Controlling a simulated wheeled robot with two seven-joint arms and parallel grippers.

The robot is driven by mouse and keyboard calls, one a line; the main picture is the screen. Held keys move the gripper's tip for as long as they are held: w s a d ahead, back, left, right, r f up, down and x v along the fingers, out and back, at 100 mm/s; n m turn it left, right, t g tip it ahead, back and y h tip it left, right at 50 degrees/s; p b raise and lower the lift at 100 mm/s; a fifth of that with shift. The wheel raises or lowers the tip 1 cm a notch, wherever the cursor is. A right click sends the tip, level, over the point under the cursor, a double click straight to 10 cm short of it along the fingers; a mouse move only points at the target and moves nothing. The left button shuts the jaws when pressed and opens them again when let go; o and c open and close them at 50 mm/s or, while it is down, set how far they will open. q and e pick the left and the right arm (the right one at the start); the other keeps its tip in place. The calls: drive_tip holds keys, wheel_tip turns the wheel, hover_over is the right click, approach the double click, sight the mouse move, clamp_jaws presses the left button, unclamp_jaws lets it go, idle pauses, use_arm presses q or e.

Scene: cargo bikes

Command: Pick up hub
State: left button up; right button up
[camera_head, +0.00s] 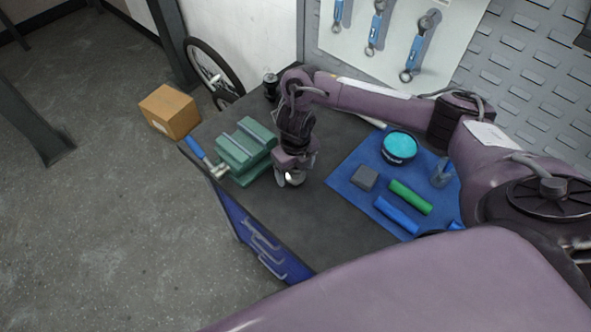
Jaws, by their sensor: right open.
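My right gripper (292,178) is over the dark bench top, just right of the green vise, pointing down. Its fingers are apart. A small, pale silvery rounded thing (295,178) shows at the fingertips and may be the hub. The gripper covers part of it, and I cannot tell whether the fingers touch it. My left gripper is out of view.
The green vise (245,146) with a blue handle stands on the bench's left edge. A blue mat (345,180) at right holds a teal tin (399,147), a grey block (365,177), a green roll (410,197) and a blue roll (396,214). A cardboard box (170,111) is beyond the bench.

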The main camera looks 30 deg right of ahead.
drive_tip(key=shift+f, duration=0.45)
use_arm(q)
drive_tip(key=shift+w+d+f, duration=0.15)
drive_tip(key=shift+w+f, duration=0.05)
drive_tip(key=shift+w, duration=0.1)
use_arm(e)
drive_tip(key=c, duration=1.2)
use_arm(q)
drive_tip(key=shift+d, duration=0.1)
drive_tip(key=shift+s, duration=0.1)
